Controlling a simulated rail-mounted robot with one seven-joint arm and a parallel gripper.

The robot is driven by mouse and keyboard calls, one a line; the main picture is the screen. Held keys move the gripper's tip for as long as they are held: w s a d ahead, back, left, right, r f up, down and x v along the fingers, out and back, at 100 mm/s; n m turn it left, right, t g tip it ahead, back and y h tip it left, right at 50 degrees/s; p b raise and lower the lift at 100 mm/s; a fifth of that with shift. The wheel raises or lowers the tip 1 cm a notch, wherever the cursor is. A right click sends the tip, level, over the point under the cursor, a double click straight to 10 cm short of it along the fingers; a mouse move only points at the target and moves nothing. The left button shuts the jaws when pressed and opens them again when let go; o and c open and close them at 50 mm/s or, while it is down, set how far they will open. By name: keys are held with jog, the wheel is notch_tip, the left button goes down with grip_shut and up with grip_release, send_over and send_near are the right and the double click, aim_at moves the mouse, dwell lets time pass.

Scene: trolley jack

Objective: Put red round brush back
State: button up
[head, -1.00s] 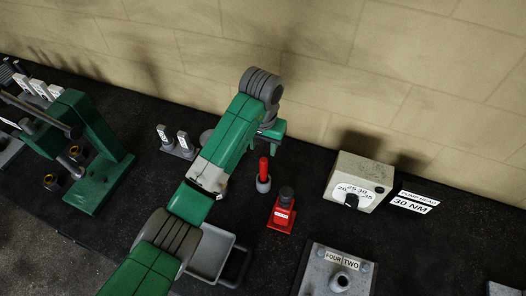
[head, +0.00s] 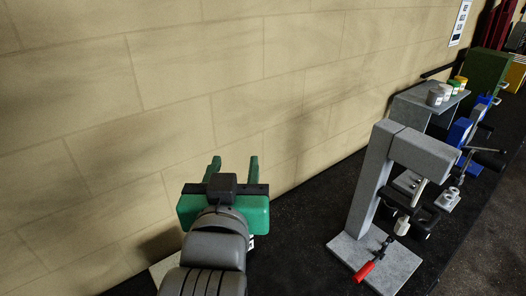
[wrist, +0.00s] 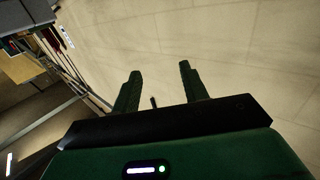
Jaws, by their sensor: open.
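My gripper (head: 234,164) is raised in front of the tan block wall in the head view. Its two green fingers are apart and nothing shows between them there. In the wrist view my gripper (wrist: 160,70) is also open, its fingers pointing at the wall. A small dark upright shape (wrist: 153,102) shows low between the fingers; I cannot tell what it is.
The dark bench between is bare.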

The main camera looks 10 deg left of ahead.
jog(key=s+d+r+m+t+h, duration=0.1)
jog(key=s+d+r+t, duration=0.35)
jog(key=s+r, duration=0.25)
jog(key=s+d+r+t+h, duration=0.1)
jog(key=s+d+r+t, duration=0.2)
jog(key=s+d+r, duration=0.35)
notch_tip(320, 180, up, 8)
jog(key=s+a+p, duration=0.1)
jog(key=p, duration=0.6)
jog(key=shift+a+m+y+p, duration=0.2)
jog(key=shift+m+y+p, duration=0.1)
jog(key=shift+p, duration=0.05)
